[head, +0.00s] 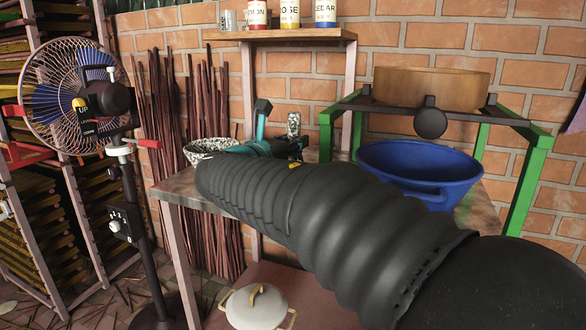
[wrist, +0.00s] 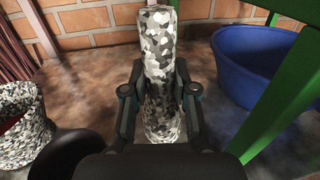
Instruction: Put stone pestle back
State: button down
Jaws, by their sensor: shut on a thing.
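The stone pestle (wrist: 158,50), a grey, white and black speckled cylinder, stands roughly upright between the fingers of my gripper (wrist: 160,92) in the wrist view. My gripper is shut on it, with a finger on each side. In the head view the pestle's top (head: 294,123) shows above my gripper (head: 291,146). Its lower end is partly hidden, and I cannot tell whether it touches the table. A speckled stone mortar (head: 207,146) stands on the table to the left of my gripper. It also shows at the left edge of the wrist view (wrist: 22,145), with something reddish inside.
A blue basin (head: 415,165) sits to the right under a green frame (head: 519,180) carrying a round wooden sieve (head: 430,88). A shelf (head: 280,35) with labelled jars is behind. A fan (head: 75,95) stands left. The worn table (head: 172,188) has bare room around the pestle.

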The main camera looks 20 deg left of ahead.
jog(key=shift+s+f, duration=0.1)
jog(key=shift+f, duration=2.1)
jog(key=c, duration=0.9)
grip_release()
jog(key=shift+f, duration=0.15)
jog(key=b+v, duration=0.1)
jog(key=v, duration=1.1)
